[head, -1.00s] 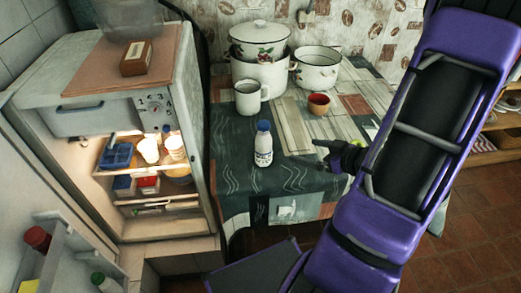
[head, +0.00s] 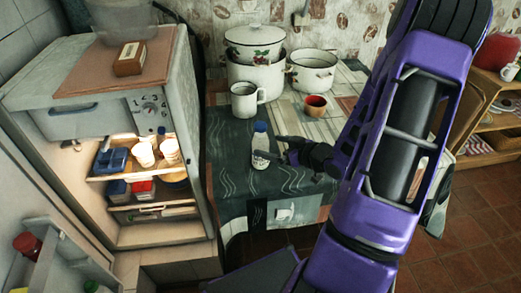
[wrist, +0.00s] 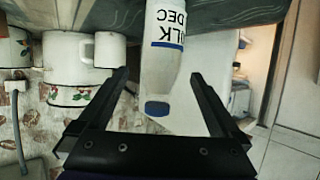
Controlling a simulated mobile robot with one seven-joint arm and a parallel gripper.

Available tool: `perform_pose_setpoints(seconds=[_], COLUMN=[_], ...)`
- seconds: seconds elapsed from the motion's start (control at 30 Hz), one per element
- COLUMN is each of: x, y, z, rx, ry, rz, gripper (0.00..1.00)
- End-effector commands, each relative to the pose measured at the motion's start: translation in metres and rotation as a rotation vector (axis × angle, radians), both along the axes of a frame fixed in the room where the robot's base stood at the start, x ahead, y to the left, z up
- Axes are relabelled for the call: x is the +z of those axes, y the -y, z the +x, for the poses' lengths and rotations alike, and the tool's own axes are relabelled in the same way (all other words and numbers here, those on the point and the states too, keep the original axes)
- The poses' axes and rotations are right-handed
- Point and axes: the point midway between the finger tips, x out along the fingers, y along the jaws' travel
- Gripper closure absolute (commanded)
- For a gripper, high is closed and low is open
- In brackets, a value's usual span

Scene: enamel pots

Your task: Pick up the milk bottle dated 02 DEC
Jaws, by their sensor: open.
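The milk bottle (head: 262,141) stands upright on the table, white with a blue cap. In the wrist view, which is upside down, the bottle (wrist: 165,62) shows "DEC" and part of "ILK"; the day number is out of frame. My gripper (head: 270,148) is at the bottle's right side in the head view. In the wrist view my gripper (wrist: 160,77) is open, with one finger on each side of the bottle and visible gaps between. The blue cap (wrist: 157,108) points towards the palm side of the picture.
A white mug (head: 244,101), a lidded pot (head: 254,75), another pot (head: 313,72) and a small red cup (head: 315,106) stand behind the bottle. The open fridge (head: 195,150) is at the left. The table's front edge is close to the bottle.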

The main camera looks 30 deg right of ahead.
Motion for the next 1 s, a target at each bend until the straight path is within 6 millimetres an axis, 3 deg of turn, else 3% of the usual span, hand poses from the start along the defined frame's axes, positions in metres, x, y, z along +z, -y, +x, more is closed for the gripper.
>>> perform_pose_setpoints(seconds=[0.33, 0.63, 1.0], x=[-0.013, -0.014, -0.014], y=[-0.016, -0.017, -0.017], z=[0.041, 0.046, 0.046], rx=[0.002, -0.001, -0.001], ry=[0.001, 0.000, 0.000], rz=[0.000, 0.000, 0.000], gripper=[0.00, 0.00, 0.65])
